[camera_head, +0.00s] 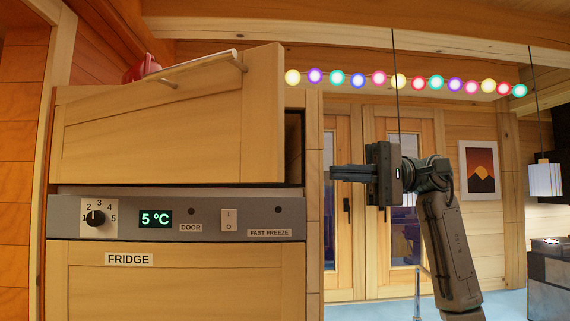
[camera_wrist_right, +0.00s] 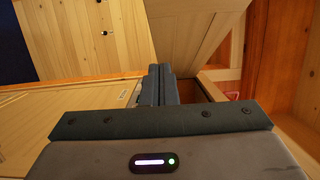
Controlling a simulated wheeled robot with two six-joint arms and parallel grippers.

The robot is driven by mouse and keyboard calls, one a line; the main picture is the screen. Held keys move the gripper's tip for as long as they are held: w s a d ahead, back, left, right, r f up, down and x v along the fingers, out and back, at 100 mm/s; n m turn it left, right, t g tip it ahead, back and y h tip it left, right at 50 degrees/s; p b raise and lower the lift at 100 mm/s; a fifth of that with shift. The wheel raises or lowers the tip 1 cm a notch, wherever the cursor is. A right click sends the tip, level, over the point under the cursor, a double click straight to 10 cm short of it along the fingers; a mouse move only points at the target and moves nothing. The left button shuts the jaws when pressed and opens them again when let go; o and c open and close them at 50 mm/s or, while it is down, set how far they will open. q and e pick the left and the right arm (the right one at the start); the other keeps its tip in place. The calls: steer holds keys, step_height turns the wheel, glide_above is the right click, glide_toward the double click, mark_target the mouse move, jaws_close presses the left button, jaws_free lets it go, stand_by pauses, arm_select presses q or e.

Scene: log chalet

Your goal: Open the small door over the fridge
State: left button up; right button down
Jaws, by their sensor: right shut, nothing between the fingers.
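The small door (camera_head: 170,130) over the fridge is a pale wooden panel with a round bar handle (camera_head: 195,67) along its top. It stands partly open: its right edge is out from the cabinet, and a dark gap (camera_head: 294,150) shows behind it. In the right wrist view the door (camera_wrist_right: 190,35) stands at an angle beside the opening (camera_wrist_right: 205,85). My right gripper (camera_head: 332,173) is shut and empty, just right of the door's free edge, fingers pointing left. Its fingers (camera_wrist_right: 160,70) also show in the wrist view. My left gripper is out of view.
Below are the grey control panel (camera_head: 260,214) with a knob (camera_head: 95,218) and the closed fridge door (camera_head: 200,285). A red object (camera_head: 140,68) shows behind the small door's top. Glazed doors (camera_head: 345,220) and open floor lie behind my right arm.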

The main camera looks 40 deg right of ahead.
mark_target(280, 169)
steer(key=a+p, duration=0.2)
steer(key=a, duration=0.2)
steer(key=a+p, duration=0.2)
steer(key=a, duration=0.2)
steer(key=a+p, duration=0.2)
steer(key=a, duration=0.3)
steer(key=shift+w, duration=0.3)
steer(key=shift+w+a, duration=0.1)
steer(key=shift+w, duration=0.05)
